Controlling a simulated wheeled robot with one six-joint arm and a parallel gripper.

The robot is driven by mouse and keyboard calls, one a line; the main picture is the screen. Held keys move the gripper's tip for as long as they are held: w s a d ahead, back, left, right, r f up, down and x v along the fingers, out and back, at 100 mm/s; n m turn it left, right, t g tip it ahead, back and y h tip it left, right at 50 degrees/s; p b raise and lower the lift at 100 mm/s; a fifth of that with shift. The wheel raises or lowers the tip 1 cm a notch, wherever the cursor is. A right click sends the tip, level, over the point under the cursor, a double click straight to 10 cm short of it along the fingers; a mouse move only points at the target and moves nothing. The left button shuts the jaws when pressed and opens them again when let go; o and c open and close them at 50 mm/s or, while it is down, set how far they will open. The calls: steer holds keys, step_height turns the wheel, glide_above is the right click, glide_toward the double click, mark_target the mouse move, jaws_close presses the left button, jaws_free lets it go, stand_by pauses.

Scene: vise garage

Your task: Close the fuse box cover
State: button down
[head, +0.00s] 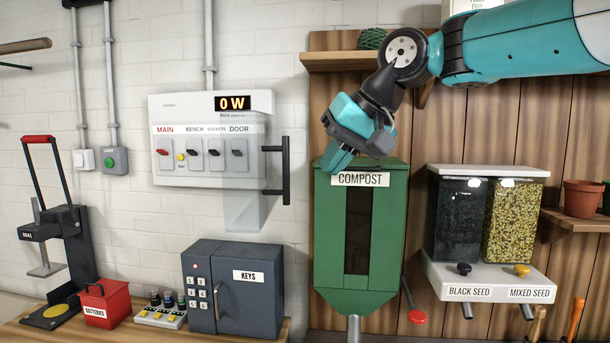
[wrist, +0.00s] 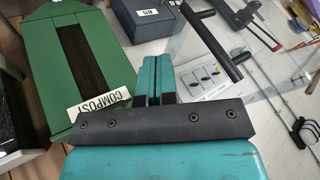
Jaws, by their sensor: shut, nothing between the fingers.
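The fuse box (head: 170,110) is a white panel on the brick wall, with a red MAIN switch, several black switches and a lit "0 W" display. Its clear cover (head: 245,212) stands open, sticking out from the panel, with a black bar handle (head: 286,170) on its right in the head view. In the wrist view the handle (wrist: 213,38) and the clear cover (wrist: 262,55) show right of the fingers. My gripper (head: 338,160) is shut and empty, in front of the compost bin's top and right of the handle, apart from it. The fingers (wrist: 152,85) show together.
The green compost bin (head: 390,230) is close below my gripper. A shelf (head: 335,60) with a plant is above it, and seed dispensers (head: 490,272) hang to the right. A key safe (head: 255,300) and a red batteries box (head: 105,305) stand on the bench below the fuse box.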

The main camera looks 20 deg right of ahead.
steer(key=shift+w+a+f+p, duration=0.15)
steer(key=shift+w+a+p, duration=0.1)
steer(key=shift+a, duration=0.45)
steer(key=shift+w+a+f+p, duration=0.1)
steer(key=shift+w+a+f, duration=0.15)
steer(key=shift+a, duration=0.5)
steer(key=shift+w+a+f+p, duration=0.1)
steer(key=shift+w+a+p, duration=0.15)
steer(key=shift+a, duration=0.45)
